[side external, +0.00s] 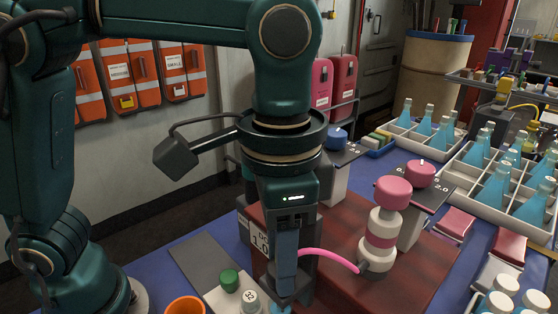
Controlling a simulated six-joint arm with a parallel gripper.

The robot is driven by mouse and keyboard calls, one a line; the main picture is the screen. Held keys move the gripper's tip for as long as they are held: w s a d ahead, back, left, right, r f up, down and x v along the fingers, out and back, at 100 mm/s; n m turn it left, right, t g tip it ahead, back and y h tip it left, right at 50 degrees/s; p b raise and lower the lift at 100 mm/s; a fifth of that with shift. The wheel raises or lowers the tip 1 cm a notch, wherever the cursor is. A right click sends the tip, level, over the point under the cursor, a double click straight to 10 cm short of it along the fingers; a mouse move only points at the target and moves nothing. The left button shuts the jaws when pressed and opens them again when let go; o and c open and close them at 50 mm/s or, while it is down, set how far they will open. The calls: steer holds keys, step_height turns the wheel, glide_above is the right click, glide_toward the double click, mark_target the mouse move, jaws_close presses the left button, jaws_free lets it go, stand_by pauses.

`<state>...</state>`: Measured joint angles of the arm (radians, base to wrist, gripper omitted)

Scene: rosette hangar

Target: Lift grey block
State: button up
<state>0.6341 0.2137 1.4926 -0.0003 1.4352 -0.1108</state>
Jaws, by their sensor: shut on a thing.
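My gripper (288,284) points down at the bottom centre of the side external view, just in front of the dark red bench unit. Its jaws are shut on a grey block (284,287), of which only a small part shows low between the fingers. The fingers hide most of the block. I cannot tell whether its underside touches the surface below.
A pink hose (328,256) curves beside my gripper to a pink-and-white device (381,228). A green-capped bottle (229,280), a white-capped bottle (250,300) and an orange cup (186,307) stand close on the left. Racks of blue flasks (495,185) fill the right.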

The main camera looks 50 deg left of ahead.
steer(key=shift+r, duration=2.45)
steer(key=o, duration=1)
steer(key=shift+r+n, duration=0.3)
steer(key=shift+r, duration=0.1)
steer(key=shift+w+a+r+n+t+h, duration=0.1)
steer(key=shift+a+r+n+t+h, duration=0.45)
steer(key=shift+r+n+t+h, duration=0.35)
steer(key=s+a+f+n+t+y, duration=0.1)
steer(key=a+f+t, duration=0.1)
steer(key=a+f, duration=0.2)
steer(key=s+a+f+n+t, duration=0.1)
steer(key=a+f, duration=0.4)
steer(key=a, duration=0.5)
steer(key=shift+s+f+n+t+y, duration=0.15)
steer(key=shift+s+n+t+y, duration=0.25)
steer(key=shift+s+n, duration=0.35)
